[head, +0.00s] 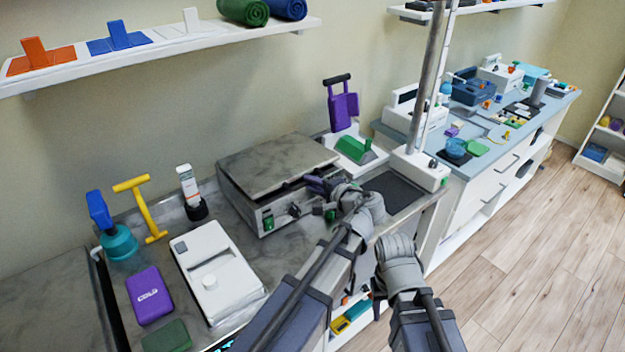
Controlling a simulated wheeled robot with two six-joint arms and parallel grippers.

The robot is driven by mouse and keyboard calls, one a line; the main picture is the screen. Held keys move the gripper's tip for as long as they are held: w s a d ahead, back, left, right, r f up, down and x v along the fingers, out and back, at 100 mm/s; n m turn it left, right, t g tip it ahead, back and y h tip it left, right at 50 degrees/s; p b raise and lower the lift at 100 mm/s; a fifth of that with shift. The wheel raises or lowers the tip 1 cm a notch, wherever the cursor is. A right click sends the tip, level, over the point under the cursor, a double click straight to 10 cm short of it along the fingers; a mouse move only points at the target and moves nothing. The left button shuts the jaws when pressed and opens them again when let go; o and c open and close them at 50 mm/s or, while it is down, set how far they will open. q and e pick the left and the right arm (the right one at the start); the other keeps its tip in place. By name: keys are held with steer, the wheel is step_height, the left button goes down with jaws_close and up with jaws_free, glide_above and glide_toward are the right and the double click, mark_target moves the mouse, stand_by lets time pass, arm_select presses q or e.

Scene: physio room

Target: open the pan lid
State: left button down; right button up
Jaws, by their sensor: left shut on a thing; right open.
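The pan is a grey metal unit (276,217) with knobs and a green switch on its front, standing on the counter. Its flat, stone-grey lid (275,163) is tilted up a little, with a dark gap under its front and right edge. My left gripper (318,186) is at the lid's front right edge and shut; its dark purple fingers seem to be on the lid's edge or handle, which they hide. My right gripper (393,250) is lower right, over the counter's front edge, apart from the pan; its fingertips are hard to make out.
A white device (212,265), a purple pack (149,294) and a yellow T-handle (140,205) stand left of the pan. A green-topped white device (355,149) and a metal pole (425,80) stand to the right. A wall shelf (170,48) hangs above.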

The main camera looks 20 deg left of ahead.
arm_select(q)
steer(key=r+p, duration=0.3)
steer(key=p, duration=0.1)
steer(key=w+a+r+g+h+p, duration=0.1)
steer(key=r+p, duration=0.2)
steer(key=p, duration=0.1)
steer(key=r+h+p, duration=0.1)
steer(key=r+p, duration=0.1)
steer(key=p, duration=0.2)
steer(key=shift+w+a+r+g, duration=0.2)
steer(key=shift+a+r+g, duration=0.15)
steer(key=shift+r+g, duration=0.05)
steer(key=w+a+r+g+h+p, duration=0.1)
steer(key=w+a+r+p, duration=0.3)
steer(key=p, duration=0.5)
steer(key=w+a+r+g+h+p, duration=0.1)
steer(key=w+a+r+h+p, duration=0.1)
steer(key=w+a+r+p, duration=0.3)
steer(key=shift+w+a+r+p, duration=0.3)
steer(key=shift+a+r+p, duration=1.4)
steer(key=shift+r+p, duration=1)
steer(key=c, duration=0.8)
jaws_free()
steer(key=shift+c, duration=0.2)
steer(key=shift+r, duration=0.1)
